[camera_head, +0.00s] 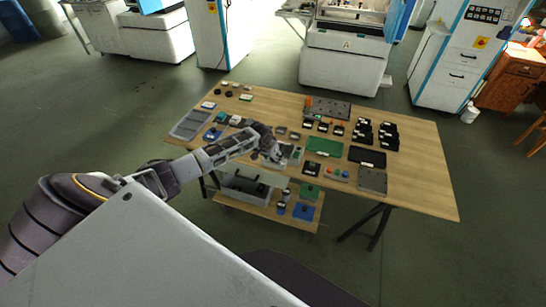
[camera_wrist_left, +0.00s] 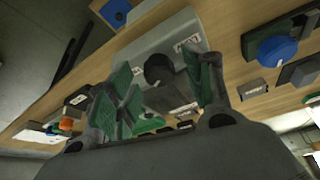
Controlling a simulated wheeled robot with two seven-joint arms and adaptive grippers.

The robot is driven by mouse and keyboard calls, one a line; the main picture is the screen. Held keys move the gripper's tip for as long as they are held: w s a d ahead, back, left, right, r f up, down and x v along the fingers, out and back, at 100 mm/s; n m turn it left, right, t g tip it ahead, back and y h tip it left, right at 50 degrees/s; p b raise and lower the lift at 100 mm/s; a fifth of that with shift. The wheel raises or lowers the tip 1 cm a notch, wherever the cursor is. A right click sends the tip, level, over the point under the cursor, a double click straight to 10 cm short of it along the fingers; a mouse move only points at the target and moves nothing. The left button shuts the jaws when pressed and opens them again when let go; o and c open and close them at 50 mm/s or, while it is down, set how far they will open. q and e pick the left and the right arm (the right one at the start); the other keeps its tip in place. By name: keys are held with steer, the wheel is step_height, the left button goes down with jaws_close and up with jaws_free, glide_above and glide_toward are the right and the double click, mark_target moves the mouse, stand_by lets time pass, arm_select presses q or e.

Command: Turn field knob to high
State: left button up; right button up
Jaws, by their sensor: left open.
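The knob (camera_wrist_left: 158,70) is dark and round, on a light grey panel (camera_wrist_left: 150,42) with small white labels too blurred to read. My left gripper (camera_wrist_left: 165,78) is open in the left wrist view, its green-padded fingers on either side of the knob. A gap shows on the knob's right; whether the left finger touches it I cannot tell. In the head view my left gripper (camera_head: 273,157) is over the table's near middle, beside a light grey unit (camera_head: 293,152), and hides the knob. My right gripper is not in view.
The wooden table (camera_head: 425,165) holds several parts close around the gripper, including a green board (camera_head: 324,146) and a dark tray (camera_head: 367,157). A blue knob (camera_wrist_left: 277,50) on a dark base is near in the wrist view. A lower shelf (camera_head: 262,209) carries more items.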

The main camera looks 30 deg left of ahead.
arm_select(q)
steer(key=shift+v, duration=1.05)
steer(key=v, duration=0.9)
steer(key=shift+r, duration=0.4)
steer(key=shift+s, duration=0.15)
steer(key=shift+d, duration=0.1)
